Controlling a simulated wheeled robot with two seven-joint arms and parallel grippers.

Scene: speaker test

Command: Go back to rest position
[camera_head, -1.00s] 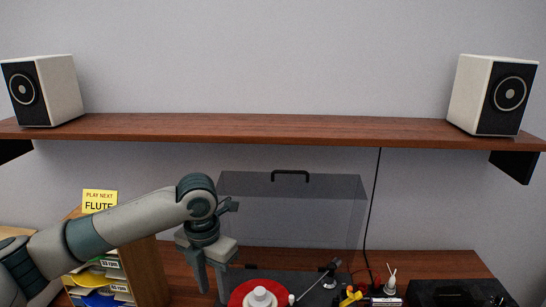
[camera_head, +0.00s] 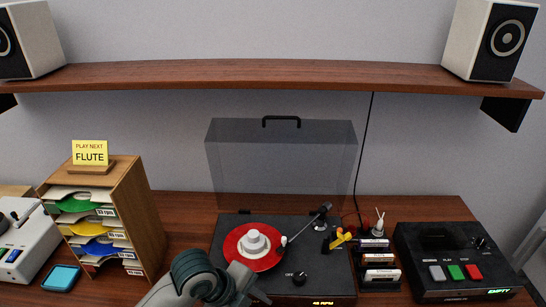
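My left arm comes in at the bottom edge, left of centre, and only its wrist joints show in front of the turntable. The fingers of my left gripper are below the picture's edge. My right arm and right gripper are not in view. The turntable (camera_head: 317,262) stands on the desk with its clear lid (camera_head: 280,165) raised. A red record (camera_head: 236,257) with a pale stepped piece (camera_head: 254,243) at its centre lies on it. The tonearm (camera_head: 305,228) reaches toward the record's right edge.
A wooden record rack (camera_head: 145,225) with a yellow sign (camera_head: 90,153) stands left. A black player (camera_head: 450,250) stands right. Small labelled boxes (camera_head: 380,260) stand between it and the turntable. A shelf (camera_head: 270,75) above holds two speakers (camera_head: 30,40) (camera_head: 490,40).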

